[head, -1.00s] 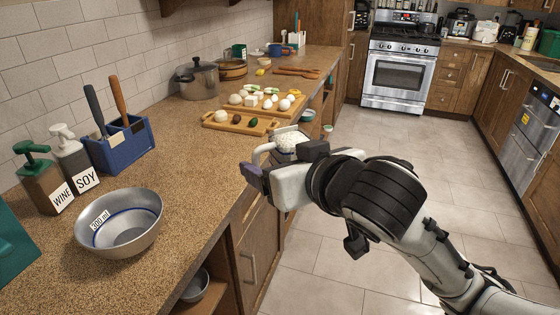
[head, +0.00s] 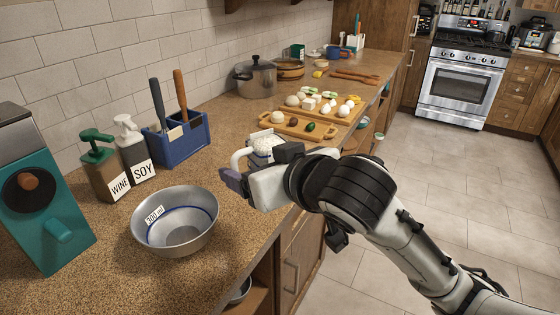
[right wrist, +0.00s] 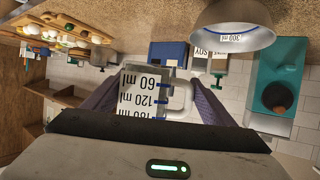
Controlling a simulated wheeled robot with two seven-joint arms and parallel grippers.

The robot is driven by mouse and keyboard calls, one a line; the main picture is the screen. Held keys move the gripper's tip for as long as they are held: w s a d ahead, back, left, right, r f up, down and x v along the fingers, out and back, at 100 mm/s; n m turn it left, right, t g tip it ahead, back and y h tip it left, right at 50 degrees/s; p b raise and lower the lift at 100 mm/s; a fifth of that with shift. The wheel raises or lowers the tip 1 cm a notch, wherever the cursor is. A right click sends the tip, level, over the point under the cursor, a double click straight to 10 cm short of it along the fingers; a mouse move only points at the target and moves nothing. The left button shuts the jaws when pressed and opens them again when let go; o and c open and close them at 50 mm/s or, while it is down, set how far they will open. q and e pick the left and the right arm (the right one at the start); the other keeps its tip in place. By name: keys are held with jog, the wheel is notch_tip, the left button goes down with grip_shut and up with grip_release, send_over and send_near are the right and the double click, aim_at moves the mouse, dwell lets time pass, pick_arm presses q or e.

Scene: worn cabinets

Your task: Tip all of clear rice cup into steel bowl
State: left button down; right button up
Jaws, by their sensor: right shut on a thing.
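The clear rice cup (head: 264,146) is upright, with white rice at its top. My right gripper (head: 236,182) is shut on it and holds it at the counter's front edge, to the right of the bowl. In the right wrist view the cup (right wrist: 138,92) shows ml marks and a handle between the two fingers. The steel bowl (head: 196,242) stands on the counter and has a blue ring inside and a 300 ml label. It also shows in the right wrist view (right wrist: 235,18). The bowl looks empty. My left gripper is out of view.
Behind the bowl are a wine bottle (head: 104,178), a soy bottle (head: 136,155) and a blue utensil holder (head: 180,146). A teal appliance (head: 42,225) stands at left. Boards with food (head: 284,128) and a pot (head: 256,78) are farther back. Counter between bowl and cup is clear.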

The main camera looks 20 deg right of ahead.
jog(key=w+a+f+n+g+y, duration=0.1)
jog(key=w+a+f+n+y, duration=0.1)
jog(key=a, duration=0.8)
jog(key=w+a+f+n+g+y, duration=0.1)
jog(key=w+a+f+n+y, duration=0.1)
jog(key=a, duration=0.8)
jog(key=shift+w+f+n+y, duration=0.25)
jog(key=shift+w+n+y, duration=0.7)
jog(key=shift+y, duration=0.25)
jog(key=shift+d, duration=0.1)
jog(key=shift+s+a+r+m+y, duration=0.2)
jog(key=shift+a+r+m+y, duration=0.15)
jog(key=shift+m, duration=0.3)
jog(key=shift+s+a+r+m+y, duration=0.2)
jog(key=shift+r+m+y, duration=0.25)
jog(key=shift+m, duration=0.15)
jog(key=shift+g, duration=0.3)
jog(key=shift+a+r+m+y, duration=0.1)
jog(key=shift+r+m+y, duration=0.05)
jog(key=shift+m+y, duration=0.2)
jog(key=shift+r+m+y, duration=0.2)
jog(key=shift+m+y, duration=0.05)
jog(key=shift+m, duration=0.2)
